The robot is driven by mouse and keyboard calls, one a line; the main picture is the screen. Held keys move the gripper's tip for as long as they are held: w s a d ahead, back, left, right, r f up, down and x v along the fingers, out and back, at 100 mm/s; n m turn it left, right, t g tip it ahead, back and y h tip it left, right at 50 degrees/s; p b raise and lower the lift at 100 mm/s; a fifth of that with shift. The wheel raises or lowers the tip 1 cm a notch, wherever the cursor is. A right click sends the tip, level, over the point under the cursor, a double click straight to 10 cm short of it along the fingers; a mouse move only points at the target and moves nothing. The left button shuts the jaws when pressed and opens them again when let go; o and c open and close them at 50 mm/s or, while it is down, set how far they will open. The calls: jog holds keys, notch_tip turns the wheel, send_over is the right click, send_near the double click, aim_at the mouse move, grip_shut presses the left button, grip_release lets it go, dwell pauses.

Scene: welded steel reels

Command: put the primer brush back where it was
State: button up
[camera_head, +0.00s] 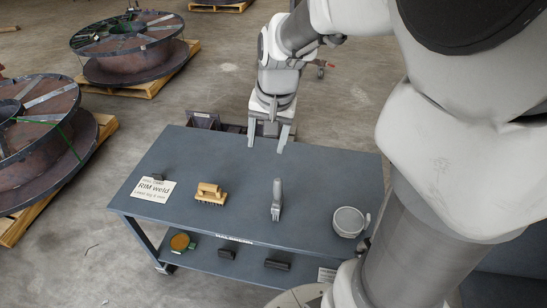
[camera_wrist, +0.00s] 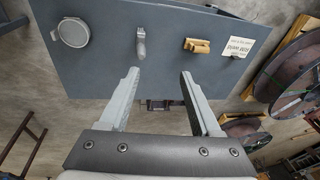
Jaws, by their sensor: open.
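A grey-handled brush (camera_head: 276,200), which I take as the primer brush, lies on the grey bench top (camera_head: 325,180) between a wooden brush and a round container. It also shows in the wrist view (camera_wrist: 140,44), beyond my fingertips. My gripper (camera_head: 267,146) is open and empty, above the far edge of the bench and apart from the brush. Its two fingers frame bare space in the wrist view (camera_wrist: 160,73).
A wooden-backed brush (camera_head: 209,190) and a "RIM weld" card (camera_head: 154,189) are left of the grey brush. A round grey container (camera_head: 348,222) stands right. The lower shelf (camera_head: 245,270) holds several small items. Steel reels (camera_head: 125,45) stand on pallets at left.

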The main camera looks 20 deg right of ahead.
jog(key=s+a+r+n+t, duration=0.1)
jog(key=s+r+n, duration=0.2)
jog(key=s, duration=0.4)
jog(key=s+a+r+n+t, duration=0.2)
jog(key=s+r+n, duration=0.1)
jog(key=s, duration=0.5)
jog(key=shift+a+r+h, duration=0.25)
jog(key=shift+r+h, duration=0.05)
jog(key=shift+r, duration=0.5)
jog(key=shift+r+p, duration=0.45)
jog(key=shift+r, duration=0.05)
